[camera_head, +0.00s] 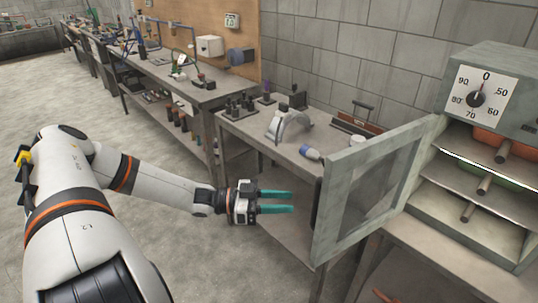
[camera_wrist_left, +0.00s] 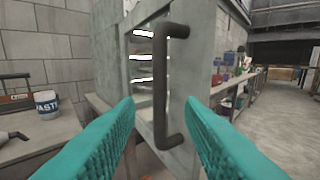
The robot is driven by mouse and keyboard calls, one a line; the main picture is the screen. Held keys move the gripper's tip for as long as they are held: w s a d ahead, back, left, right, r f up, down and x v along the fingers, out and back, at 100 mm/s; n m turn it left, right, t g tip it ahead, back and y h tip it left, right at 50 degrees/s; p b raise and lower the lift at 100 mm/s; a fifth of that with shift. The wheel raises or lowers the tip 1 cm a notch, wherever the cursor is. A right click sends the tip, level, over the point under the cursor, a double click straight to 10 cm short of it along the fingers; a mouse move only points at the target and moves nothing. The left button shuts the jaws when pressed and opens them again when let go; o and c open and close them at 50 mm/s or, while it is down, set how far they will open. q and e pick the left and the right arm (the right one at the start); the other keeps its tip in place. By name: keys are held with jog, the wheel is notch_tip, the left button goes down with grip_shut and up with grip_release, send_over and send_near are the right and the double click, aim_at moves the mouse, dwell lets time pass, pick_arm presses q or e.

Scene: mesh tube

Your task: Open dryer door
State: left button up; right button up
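The dryer (camera_head: 510,65) stands at the right in the head view, with a dial (camera_head: 476,98) on its front. Its grey framed door (camera_head: 333,215) with a window stands swung out, and the inside shows. The door's dark bar handle (camera_head: 316,204) is on the outer side, and it also shows in the left wrist view (camera_wrist_left: 160,95). My left gripper (camera_head: 293,202) is open and empty, its teal fingers pointing at the handle with a small gap in between. In the left wrist view the handle appears between the fingertips (camera_wrist_left: 160,102). My right gripper is not in view.
Inside the dryer are shelves with dark-handled trays (camera_head: 484,184). Another long bench (camera_head: 170,75) runs along the back wall. The floor (camera_head: 250,265) around my left arm is clear.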

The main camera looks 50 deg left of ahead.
pick_arm(q)
jog(key=shift+v, duration=1.65)
jog(key=shift+w, duration=0.1)
jog(key=a+f+n+y, duration=0.25)
jog(key=f+y, duration=0.25)
jog(key=f, duration=0.9)
jog(key=a+f+n+y, duration=0.1)
jog(key=a+f+y, duration=0.25)
jog(key=f, duration=1.05)
jog(key=s+d+f+n+g+y, duration=0.1)
jog(key=s+f+y, duration=0.15)
jog(key=f, duration=0.35)
jog(key=s+d+f+g+y, duration=0.1)
jog(key=s+f, duration=0.2)
jog(key=f, duration=0.2)
jog(key=s+d+f+n+g+y, duration=0.15)
jog(key=s+d+f+g, duration=0.5)
jog(key=s+f, duration=0.65)
jog(key=s+d+f+g, duration=0.1)
jog(key=s+d+f, duration=0.2)
jog(key=s+d, duration=0.4)
jog(key=s+d+f+g, duration=0.2)
jog(key=s+d+f, duration=0.1)
jog(key=s+d, duration=0.4)
jog(key=shift+s+d+f+h, duration=0.2)
jog(key=shift+s+h, duration=0.25)
jog(key=shift+s, duration=0.15)
